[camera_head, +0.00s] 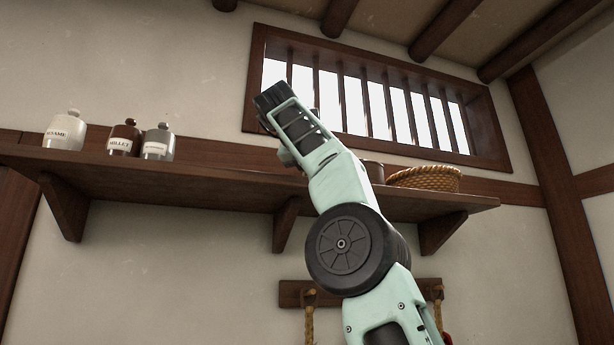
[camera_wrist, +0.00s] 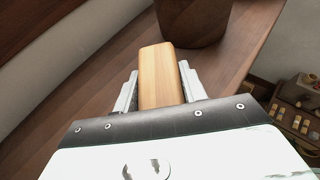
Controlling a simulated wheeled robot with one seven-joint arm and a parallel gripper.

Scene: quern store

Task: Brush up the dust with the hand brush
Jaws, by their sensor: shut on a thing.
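In the wrist view my gripper (camera_wrist: 158,88) is shut on a light wooden block-like piece (camera_wrist: 160,75), which fits the handle of the hand brush. No bristles show; the rest of the piece is hidden by my gripper body. The piece is over or on the brown wooden shelf (camera_wrist: 95,105), and I cannot tell whether it touches. In the head view my arm reaches up across the shelf (camera_head: 225,183) towards the barred window, and the jaws and brush cannot be made out. I cannot make out any dust in either view.
A dark brown pot (camera_wrist: 190,22) stands just beyond the held piece. A woven basket (camera_head: 425,179) is at the shelf's right; labelled jars, sesame (camera_head: 65,131), millet (camera_head: 123,138) and a grey one (camera_head: 158,143), stand at the left.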

